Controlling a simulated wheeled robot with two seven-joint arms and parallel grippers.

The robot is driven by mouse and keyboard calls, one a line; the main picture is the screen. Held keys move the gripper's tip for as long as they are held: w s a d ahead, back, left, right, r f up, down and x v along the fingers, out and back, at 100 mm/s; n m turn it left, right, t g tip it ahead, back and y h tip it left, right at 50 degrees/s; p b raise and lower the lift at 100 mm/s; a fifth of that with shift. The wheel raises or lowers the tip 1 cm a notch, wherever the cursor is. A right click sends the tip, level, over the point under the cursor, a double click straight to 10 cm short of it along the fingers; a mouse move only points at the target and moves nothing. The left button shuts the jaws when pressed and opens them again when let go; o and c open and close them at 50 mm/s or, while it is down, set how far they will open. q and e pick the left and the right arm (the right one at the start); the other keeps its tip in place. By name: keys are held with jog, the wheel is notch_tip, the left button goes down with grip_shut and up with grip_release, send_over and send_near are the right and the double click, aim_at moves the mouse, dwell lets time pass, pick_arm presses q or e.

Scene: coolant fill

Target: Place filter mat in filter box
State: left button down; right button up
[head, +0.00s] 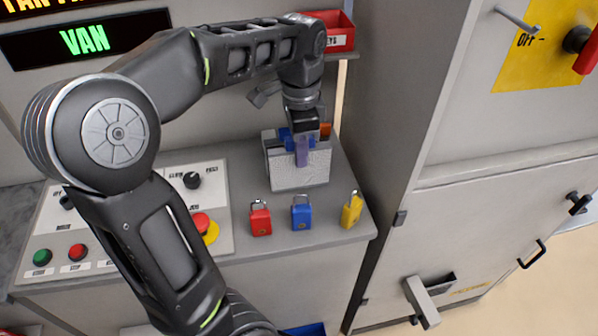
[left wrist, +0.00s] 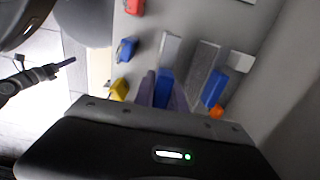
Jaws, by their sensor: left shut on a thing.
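My left gripper (head: 302,152) reaches down at the pale speckled panel on the console, which looks like the filter mat (head: 298,170). In the left wrist view my left gripper (left wrist: 164,90) has its purplish fingers closed around a blue tab (left wrist: 164,86). A grey strip (left wrist: 171,48), probably the mat's edge, runs on from this tab. Beside it is another grey slab (left wrist: 201,70) with a blue piece (left wrist: 214,88). I cannot clearly separate the filter box from the mat. A dark arm part at the wrist view's left may be my right gripper (left wrist: 58,68); its jaws are unclear.
Red (head: 260,218), blue (head: 301,212) and yellow (head: 351,210) padlocks stand along the console's front edge. A red bin (head: 338,38) is behind. A control panel (head: 190,200) with knobs lies left, and a grey cabinet (head: 490,220) rises right.

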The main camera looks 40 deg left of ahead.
aim_at(300, 186)
pick_arm(q)
jog(key=shift+f, duration=0.75)
notch_tip(300, 186, down, 4)
jog(key=shift+r, duration=0.2)
jog(key=shift+f, duration=0.15)
jog(key=c, duration=1.4)
grip_release()
jog(key=shift+o, duration=0.2)
